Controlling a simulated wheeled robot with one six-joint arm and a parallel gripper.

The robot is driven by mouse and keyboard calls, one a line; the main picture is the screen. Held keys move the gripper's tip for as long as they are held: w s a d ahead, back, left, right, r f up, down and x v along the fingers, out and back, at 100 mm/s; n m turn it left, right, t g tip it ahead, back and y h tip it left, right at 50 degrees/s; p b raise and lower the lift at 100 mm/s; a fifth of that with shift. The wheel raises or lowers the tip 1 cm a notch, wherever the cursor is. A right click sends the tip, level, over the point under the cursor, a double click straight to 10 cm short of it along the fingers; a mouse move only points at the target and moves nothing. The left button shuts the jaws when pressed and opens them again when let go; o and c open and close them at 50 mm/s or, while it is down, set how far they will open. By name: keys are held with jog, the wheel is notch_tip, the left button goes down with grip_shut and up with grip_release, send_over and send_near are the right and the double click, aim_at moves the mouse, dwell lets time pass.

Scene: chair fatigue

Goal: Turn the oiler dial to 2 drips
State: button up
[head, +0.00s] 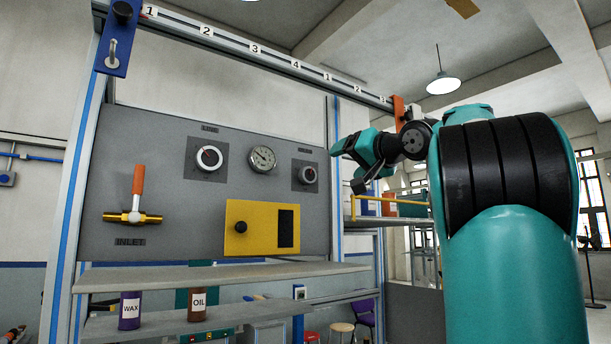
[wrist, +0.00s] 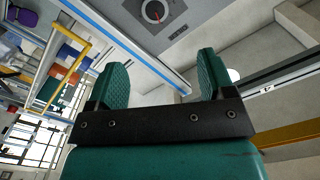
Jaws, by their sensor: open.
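Two round dials with pale rims and red pointer marks sit on the grey panel (head: 130,180). The left dial (head: 209,158) has a label that seems to read LINE. The right dial (head: 307,175) is on a dark square plate, with a label above too small to read; I cannot tell for certain which is the oiler dial. My gripper (head: 354,165) is open and empty, to the right of the right dial and apart from it. In the wrist view my gripper (wrist: 162,75) shows both fingers spread, with a dial (wrist: 153,11) beyond them at the top edge, partly cut off.
A gauge (head: 262,159) sits between the dials. Below are a yellow plate (head: 258,209) with a black knob and an orange-handled brass valve (head: 133,217) marked INLET. A grey shelf (head: 220,276) juts out below the panel. A blue-striped upright post (head: 336,120) stands beside the panel.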

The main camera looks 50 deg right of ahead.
aim_at(310, 175)
jog(key=p+x, duration=0.2)
jog(key=x, duration=0.3)
jog(key=p+x, duration=0.1)
jog(key=x, duration=0.4)
jog(key=d+p+x, duration=0.1)
jog(key=p+x, duration=0.1)
jog(key=x, duration=0.3)
jog(key=shift+w+d+p, duration=0.15)
jog(key=shift+w+p, duration=0.15)
jog(key=shift+p, duration=0.05)
jog(key=shift+f, duration=0.1)
jog(key=c, duration=0.9)
